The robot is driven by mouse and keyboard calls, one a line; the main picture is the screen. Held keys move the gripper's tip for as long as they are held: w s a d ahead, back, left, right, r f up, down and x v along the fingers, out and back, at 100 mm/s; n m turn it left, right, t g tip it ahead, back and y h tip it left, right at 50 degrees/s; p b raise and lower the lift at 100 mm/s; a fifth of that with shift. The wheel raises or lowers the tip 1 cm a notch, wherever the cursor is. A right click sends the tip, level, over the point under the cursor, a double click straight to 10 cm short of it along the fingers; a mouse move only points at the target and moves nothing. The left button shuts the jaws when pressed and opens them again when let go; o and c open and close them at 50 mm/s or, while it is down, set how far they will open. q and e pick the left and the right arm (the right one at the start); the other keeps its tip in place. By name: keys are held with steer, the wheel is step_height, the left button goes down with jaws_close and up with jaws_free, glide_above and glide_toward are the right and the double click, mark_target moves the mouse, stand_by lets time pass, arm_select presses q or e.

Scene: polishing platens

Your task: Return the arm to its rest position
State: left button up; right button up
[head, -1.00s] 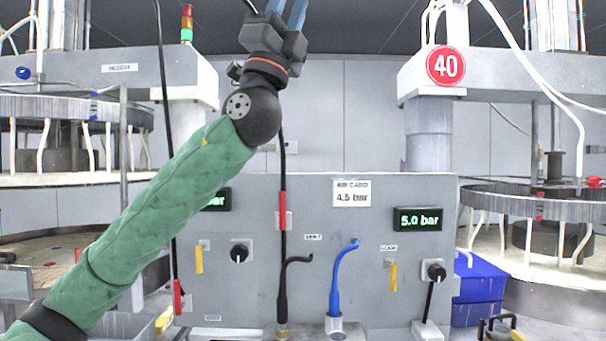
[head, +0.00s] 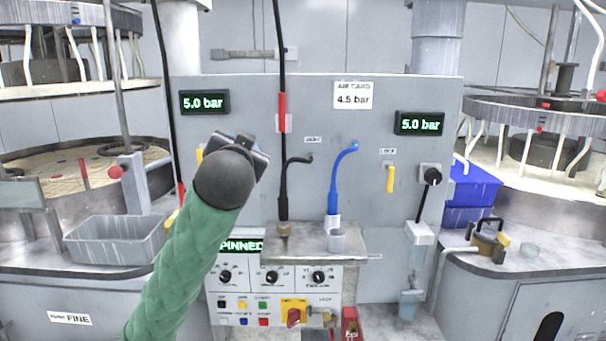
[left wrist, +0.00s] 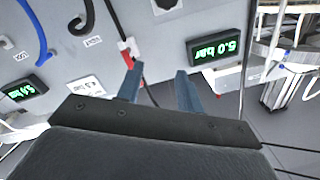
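My left arm in its green sleeve (head: 190,245) rises from the bottom left of the head view. Its dark wrist (head: 225,178) is in front of the grey control panel, and its fingers are hidden there. In the left wrist view my left gripper (left wrist: 159,74) has its two blue-grey fingers apart, with nothing held. A black cable with a red sleeve (left wrist: 125,48) shows behind the fingers; I cannot tell how far behind. My right arm and gripper are not in view.
The panel (head: 350,125) carries pressure displays reading 5.0 bar (head: 419,123), a blue hose (head: 335,180) and a black hose (head: 284,185). A grey bin (head: 115,240) stands at the left and blue crates (head: 473,190) at the right. Polishing machines flank both sides.

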arm_select(q)
steer(key=s+f+g+h, duration=0.1)
steer(key=s+f+g, duration=0.3)
steer(key=f, duration=1)
steer(key=s+a+f+n+g+h, duration=0.15)
steer(key=s+f, duration=0.45)
steer(key=f, duration=0.8)
steer(key=s+f+g+h, duration=0.1)
steer(key=s+f+g, duration=0.35)
steer(key=f, duration=0.95)
steer(key=s+f+g, duration=0.3)
steer(key=s+f, duration=0.9)
steer(key=s, duration=0.2)
steer(key=s+f+n+g, duration=0.1)
steer(key=s+f+g, duration=0.2)
steer(key=s+f, duration=0.8)
steer(key=s, duration=0.3)
steer(key=shift+s+f+y, duration=0.3)
steer(key=shift+f+y, duration=0.05)
